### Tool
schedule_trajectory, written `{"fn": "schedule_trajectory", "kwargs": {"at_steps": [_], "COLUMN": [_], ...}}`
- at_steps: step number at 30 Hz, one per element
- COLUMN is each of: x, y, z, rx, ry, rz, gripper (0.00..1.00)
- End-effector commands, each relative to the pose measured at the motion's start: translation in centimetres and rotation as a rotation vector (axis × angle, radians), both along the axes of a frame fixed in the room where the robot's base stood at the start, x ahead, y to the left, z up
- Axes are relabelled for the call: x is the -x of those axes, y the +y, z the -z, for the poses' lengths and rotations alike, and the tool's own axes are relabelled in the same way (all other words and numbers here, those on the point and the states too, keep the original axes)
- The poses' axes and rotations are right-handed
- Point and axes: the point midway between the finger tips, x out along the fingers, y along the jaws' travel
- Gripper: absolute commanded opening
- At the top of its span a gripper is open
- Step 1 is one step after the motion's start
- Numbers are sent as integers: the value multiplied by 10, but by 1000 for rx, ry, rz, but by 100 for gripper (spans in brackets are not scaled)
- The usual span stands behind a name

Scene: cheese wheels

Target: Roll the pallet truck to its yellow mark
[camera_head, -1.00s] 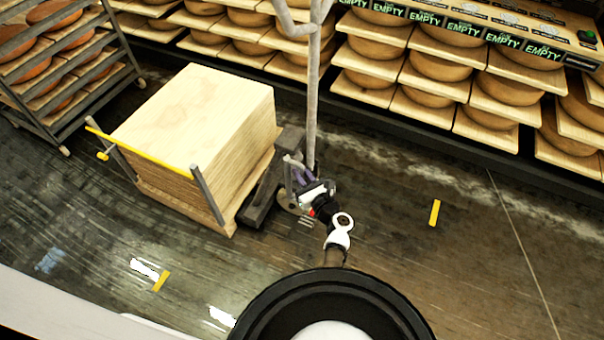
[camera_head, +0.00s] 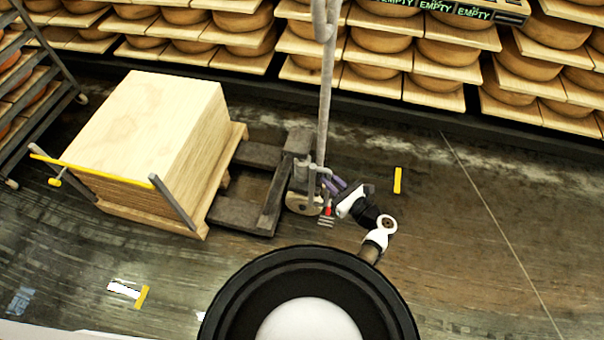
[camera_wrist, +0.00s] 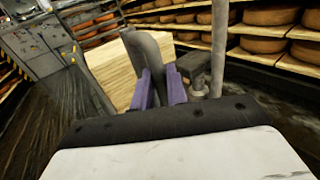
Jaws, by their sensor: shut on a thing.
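The grey pallet truck (camera_head: 262,222) stands on the wet dark floor, its tall pole upright. Its forks reach left toward a wooden pallet (camera_head: 150,217) bearing a stack of pale boards (camera_head: 150,105); the fork ends are hidden there. My gripper (camera_head: 335,186) is at the truck's right side. In the wrist view its purple fingers (camera_wrist: 160,86) are shut around a curved grey tube (camera_wrist: 150,52) of the truck. One yellow mark (camera_head: 397,180) lies on the floor to the right of the truck, apart from it. Another yellow mark (camera_head: 142,297) lies at lower left.
Shelves of cheese wheels (camera_head: 435,58) line the back wall. A wheeled rack (camera_head: 45,90) stands at the far left. A frame with a yellow bar (camera_head: 95,170) stands at the stack's near-left side.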

Motion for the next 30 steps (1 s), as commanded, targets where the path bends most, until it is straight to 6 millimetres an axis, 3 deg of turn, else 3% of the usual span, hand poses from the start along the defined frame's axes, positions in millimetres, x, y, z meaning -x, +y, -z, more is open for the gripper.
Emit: {"fn": "schedule_trajectory", "kwargs": {"at_steps": [3, 7, 22, 23, 30], "x": [-5, -2, 3, 3, 4], "y": [-20, -30, -35, -36, -37], "z": [-6, -6, -5, -5, -4], "rx": [4, 4, 2, 1, 1], "ry": [-11, -12, -11, -10, -9], "rz": [5, -5, -17, -16, -11], "gripper": [0, 0, 0, 18, 19]}}
